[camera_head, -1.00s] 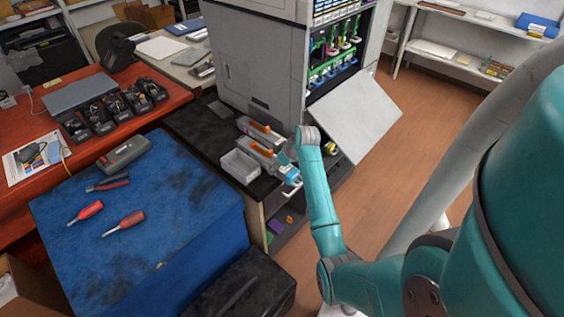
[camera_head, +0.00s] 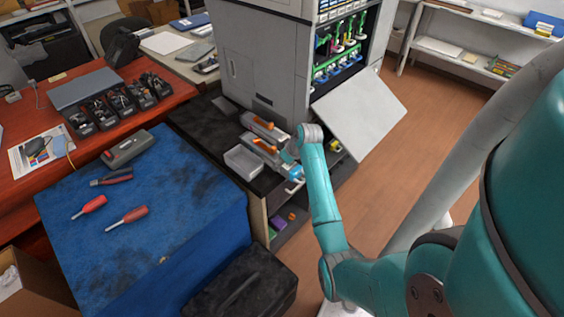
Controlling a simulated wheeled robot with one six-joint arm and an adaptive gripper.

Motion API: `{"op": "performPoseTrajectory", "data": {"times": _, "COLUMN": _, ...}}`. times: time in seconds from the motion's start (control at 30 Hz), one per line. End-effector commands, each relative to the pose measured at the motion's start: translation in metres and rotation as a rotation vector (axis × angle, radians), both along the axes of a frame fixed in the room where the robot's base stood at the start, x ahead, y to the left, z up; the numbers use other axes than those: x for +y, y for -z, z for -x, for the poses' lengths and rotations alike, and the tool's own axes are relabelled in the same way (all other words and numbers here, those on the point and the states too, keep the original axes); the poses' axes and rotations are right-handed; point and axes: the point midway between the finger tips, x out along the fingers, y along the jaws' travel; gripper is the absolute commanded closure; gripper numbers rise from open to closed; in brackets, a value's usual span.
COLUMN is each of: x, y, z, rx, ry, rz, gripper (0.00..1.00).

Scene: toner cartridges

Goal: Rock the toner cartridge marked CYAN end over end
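Two grey toner cartridges with orange parts lie on the dark counter in front of the printer: a rear cartridge (camera_head: 264,127) and a nearer cartridge (camera_head: 262,146). A small light-blue and white part (camera_head: 296,173) shows at the counter's right edge, just below my wrist. It may belong to a cyan cartridge, but no CYAN marking is readable at this size. My gripper (camera_head: 288,157) points down beside the nearer cartridge's right end. My wrist covers most of it, so its fingers and any contact are hidden.
A grey open tray (camera_head: 243,160) sits left of the cartridges. The printer (camera_head: 265,60) stands behind, its pale door (camera_head: 360,112) folded open to the right. A blue mat (camera_head: 140,215) with screwdrivers and pliers lies at the front left. Bare floor (camera_head: 385,185) is right of the counter.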

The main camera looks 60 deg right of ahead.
Motion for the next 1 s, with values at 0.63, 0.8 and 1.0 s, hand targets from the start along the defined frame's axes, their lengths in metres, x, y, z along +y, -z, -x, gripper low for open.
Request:
{"op": "performPoseTrajectory", "data": {"times": 0.63, "x": -0.001, "y": -0.042, "z": -0.001, "rx": -0.003, "ry": 0.0, "rz": 0.003, "gripper": 1.0}}
{"op": "performPoseTrajectory", "data": {"times": 0.8, "x": -0.001, "y": -0.056, "z": -0.001, "rx": -0.003, "ry": -0.001, "rz": 0.004, "gripper": 1.0}}
{"op": "performPoseTrajectory", "data": {"times": 1.0, "x": 0.0, "y": -0.068, "z": -0.001, "rx": -0.003, "ry": 0.0, "rz": 0.002, "gripper": 1.0}}
